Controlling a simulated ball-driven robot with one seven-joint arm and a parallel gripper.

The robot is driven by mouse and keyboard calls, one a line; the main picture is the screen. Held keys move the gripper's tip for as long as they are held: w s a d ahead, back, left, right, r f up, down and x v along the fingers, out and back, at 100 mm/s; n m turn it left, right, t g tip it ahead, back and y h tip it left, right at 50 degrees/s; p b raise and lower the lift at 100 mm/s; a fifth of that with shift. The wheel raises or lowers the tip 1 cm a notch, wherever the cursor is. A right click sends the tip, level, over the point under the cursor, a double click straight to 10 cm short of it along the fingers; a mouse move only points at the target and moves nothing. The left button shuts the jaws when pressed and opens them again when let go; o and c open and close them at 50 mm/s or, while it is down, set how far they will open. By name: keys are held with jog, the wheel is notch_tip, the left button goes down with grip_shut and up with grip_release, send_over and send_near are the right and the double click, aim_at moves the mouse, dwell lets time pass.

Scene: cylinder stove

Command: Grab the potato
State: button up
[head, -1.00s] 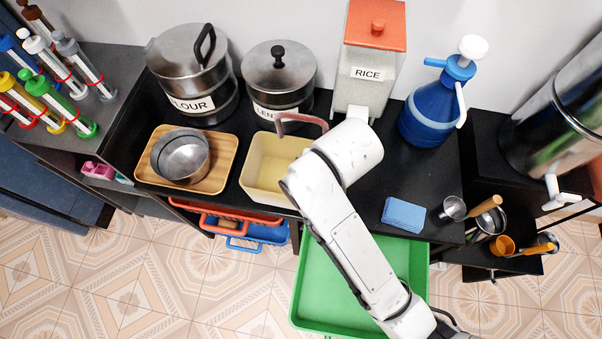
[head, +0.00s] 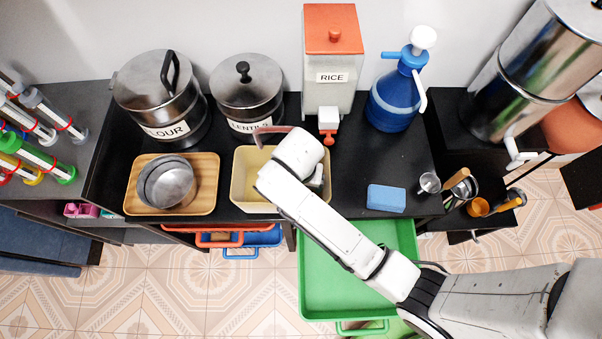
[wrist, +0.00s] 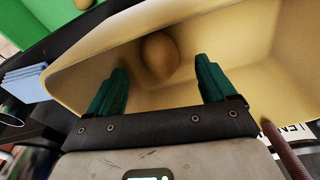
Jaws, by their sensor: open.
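The potato (wrist: 159,55) is a brown, rounded thing inside the cream bin (wrist: 255,30), lying against its inner surface in the wrist view. My gripper (wrist: 160,70) is open, its two green fingers reaching into the bin. The potato shows between and just beyond the fingertips, and I see no clear contact. In the head view the cream bin (head: 243,185) stands on the black counter with a pinkish handle arching at its back. My arm covers the bin's right part, and the potato is hidden there.
A wooden tray (head: 207,203) with metal bowls (head: 168,185) stands left of the bin. Pots and a rice dispenser (head: 333,65) stand behind it. A blue sponge-like block (head: 386,198) lies on the right. A green tray (head: 325,285) sits lower in front. The counter right of the bin is mostly clear.

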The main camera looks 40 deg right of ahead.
notch_tip(320, 180, down, 4)
jog(key=shift+d+f, duration=0.15)
jog(key=c, duration=1.2)
jog(key=shift+o, duration=0.2)
